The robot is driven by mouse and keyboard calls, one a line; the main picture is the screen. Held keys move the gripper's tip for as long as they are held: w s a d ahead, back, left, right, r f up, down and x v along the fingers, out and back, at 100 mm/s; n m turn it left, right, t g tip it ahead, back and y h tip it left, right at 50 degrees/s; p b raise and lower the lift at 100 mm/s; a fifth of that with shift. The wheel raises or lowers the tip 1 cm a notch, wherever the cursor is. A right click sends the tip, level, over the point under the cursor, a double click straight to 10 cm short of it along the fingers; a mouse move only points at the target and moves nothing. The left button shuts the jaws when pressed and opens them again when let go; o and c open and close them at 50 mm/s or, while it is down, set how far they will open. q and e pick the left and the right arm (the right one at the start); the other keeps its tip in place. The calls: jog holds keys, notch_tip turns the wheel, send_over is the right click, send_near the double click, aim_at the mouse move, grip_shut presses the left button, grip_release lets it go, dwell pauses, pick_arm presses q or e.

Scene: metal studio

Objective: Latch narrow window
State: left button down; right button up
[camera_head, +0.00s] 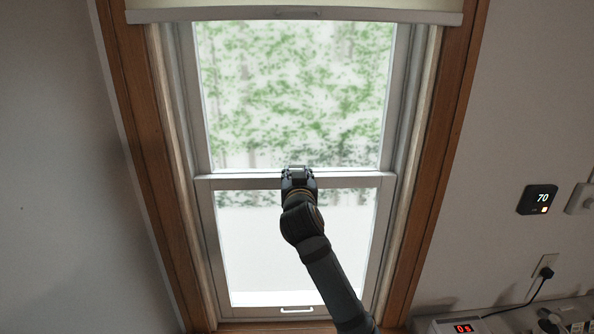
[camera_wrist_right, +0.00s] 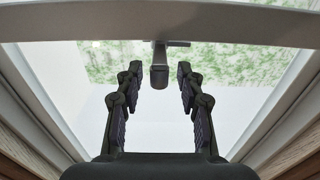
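The narrow window has a white frame with an upper and a lower sash, and its meeting rail (camera_head: 235,183) crosses the middle in the head view. My right gripper (camera_head: 297,172) is at the middle of this rail. In the right wrist view my right gripper (camera_wrist_right: 158,85) is open, with its two fingers apart. A small grey latch (camera_wrist_right: 159,66) hangs at the rail between the fingertips, with a visible gap on each side. In the head view the gripper largely hides the latch. My left gripper is not in view.
A wooden casing (camera_head: 146,130) surrounds the window. A pale blind (camera_head: 300,8) covers its top. A white pull handle (camera_head: 297,310) sits at the lower sash's bottom. A black thermostat (camera_head: 538,199) is on the right wall, above a surface with devices (camera_head: 462,326).

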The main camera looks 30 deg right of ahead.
jog(key=shift+c, duration=0.3)
grip_shut()
jog(key=shift+f+b, duration=0.1)
jog(key=shift+b, duration=0.2)
jog(key=shift+w+a+f+m+g+h+b, duration=0.2)
jog(key=shift+m+g+h+b, duration=0.2)
jog(key=shift+m+h+b, duration=0.2)
jog(key=shift+w+a+r+m+g+h+b, duration=0.25)
jog(key=shift+w+m+g+h+b, duration=0.65)
jog(key=shift+m+g, duration=1.2)
jog(key=shift+w+a+m+g+h+b, duration=0.5)
jog(key=shift+m+g+h+b, duration=0.8)
jog(key=shift+g, duration=1.55)
jog(key=shift+w+a+r+m+g+h+b, duration=0.25)
jog(key=shift+w+m+g+h+b, duration=0.5)
jog(key=shift+m+g+h, duration=1.05)
jog(key=shift+f+m+g+y, duration=0.2)
jog(key=shift+m+g+y, duration=0.15)
jog(key=shift+g, duration=0.6)
